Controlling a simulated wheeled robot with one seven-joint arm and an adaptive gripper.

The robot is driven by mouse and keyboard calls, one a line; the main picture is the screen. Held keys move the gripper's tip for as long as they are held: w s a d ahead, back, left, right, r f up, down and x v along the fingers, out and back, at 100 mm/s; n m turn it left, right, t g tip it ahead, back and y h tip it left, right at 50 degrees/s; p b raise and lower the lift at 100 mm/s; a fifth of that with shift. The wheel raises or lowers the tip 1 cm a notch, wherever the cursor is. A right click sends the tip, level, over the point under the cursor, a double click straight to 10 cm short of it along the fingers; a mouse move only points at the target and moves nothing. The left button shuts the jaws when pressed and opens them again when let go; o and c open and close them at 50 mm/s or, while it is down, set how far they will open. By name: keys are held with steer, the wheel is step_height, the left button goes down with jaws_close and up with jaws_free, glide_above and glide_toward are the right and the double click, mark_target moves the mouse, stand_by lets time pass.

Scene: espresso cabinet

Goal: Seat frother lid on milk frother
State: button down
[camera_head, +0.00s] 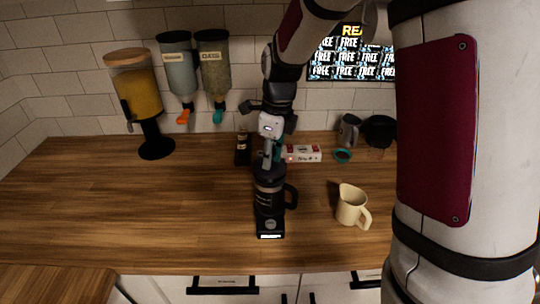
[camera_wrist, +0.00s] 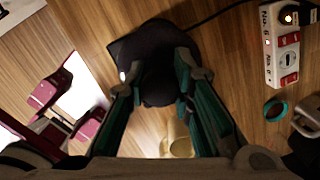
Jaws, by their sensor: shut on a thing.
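The black milk frother (camera_head: 271,195) stands upright on its base on the wooden counter, with a handle on its right side. My gripper (camera_head: 268,164) points down directly over its top. In the wrist view my gripper (camera_wrist: 158,78) has its teal fingers shut on the dark frother lid (camera_wrist: 160,88). The lid (camera_head: 269,172) is at the frother's top in the head view. Black lid and black body blend together, so I cannot tell whether the lid touches the rim or sits level.
A cream pitcher (camera_head: 351,207) stands close to the right. Dispensers (camera_head: 142,95) are at the back left. The counter's left side (camera_head: 150,210) is clear.

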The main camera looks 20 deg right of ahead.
steer(key=shift+f, duration=0.9)
stand_by(0.6)
steer(key=c, duration=1.3)
jaws_free()
steer(key=r, duration=0.8)
steer(key=s+d+r, duration=0.1)
steer(key=r, duration=0.2)
steer(key=shift+r, duration=0.5)
